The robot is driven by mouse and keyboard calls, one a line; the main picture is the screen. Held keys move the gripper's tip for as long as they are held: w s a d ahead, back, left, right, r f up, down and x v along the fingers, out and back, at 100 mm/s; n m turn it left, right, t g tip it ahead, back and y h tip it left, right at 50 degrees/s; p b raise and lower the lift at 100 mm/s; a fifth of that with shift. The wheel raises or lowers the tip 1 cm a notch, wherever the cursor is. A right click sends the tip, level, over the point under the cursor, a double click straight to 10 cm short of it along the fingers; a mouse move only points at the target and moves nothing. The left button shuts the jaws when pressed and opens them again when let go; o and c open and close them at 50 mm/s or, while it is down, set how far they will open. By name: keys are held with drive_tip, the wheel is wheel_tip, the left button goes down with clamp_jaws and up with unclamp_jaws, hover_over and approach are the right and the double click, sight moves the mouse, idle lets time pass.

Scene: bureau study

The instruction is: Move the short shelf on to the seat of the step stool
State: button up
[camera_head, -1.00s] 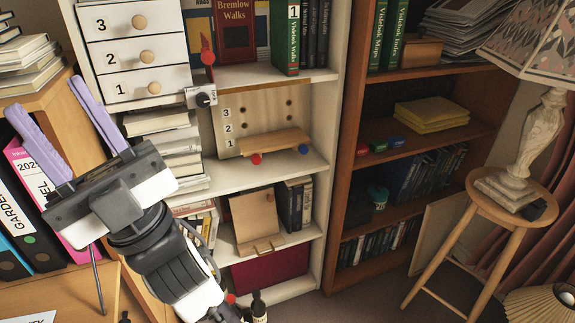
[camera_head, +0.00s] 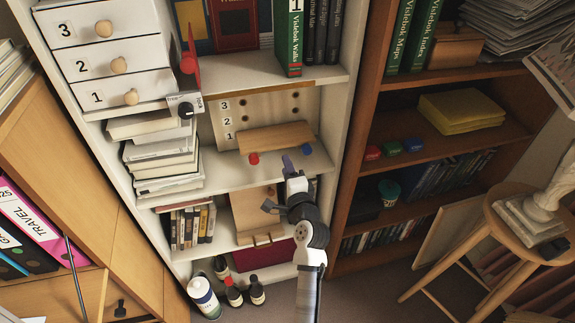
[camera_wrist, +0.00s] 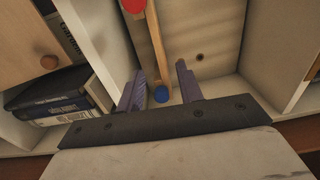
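The short shelf (camera_head: 275,138) is a light wood board jutting from a pegboard (camera_head: 226,121) numbered 1 to 3. A red knob (camera_head: 254,159) and a blue knob (camera_head: 306,149) show at its ends. My gripper (camera_head: 287,165) is just below its right end. In the wrist view my open purple fingers (camera_wrist: 160,75) lie either side of the shelf's blue end (camera_wrist: 161,94); contact is unclear.
White drawers (camera_head: 110,64) and stacked books (camera_head: 160,154) are left of the pegboard. A switch box (camera_head: 184,106) with a red lever is close by. The white bookcase side (camera_head: 338,110) rises close to the right. Bottles (camera_head: 204,297) stand low down. A wooden panel (camera_head: 245,212) leans below.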

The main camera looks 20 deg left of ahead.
sight(278, 143)
drive_tip(key=shift+p+x, duration=0.4)
drive_tip(key=shift+x, duration=5.05)
drive_tip(key=shift+c, duration=0.5)
drive_tip(key=shift+f, duration=0.1)
clamp_jaws()
drive_tip(key=shift+r, duration=0.2)
drive_tip(key=shift+r+p, duration=1.65)
drive_tip(key=shift+p, duration=0.1)
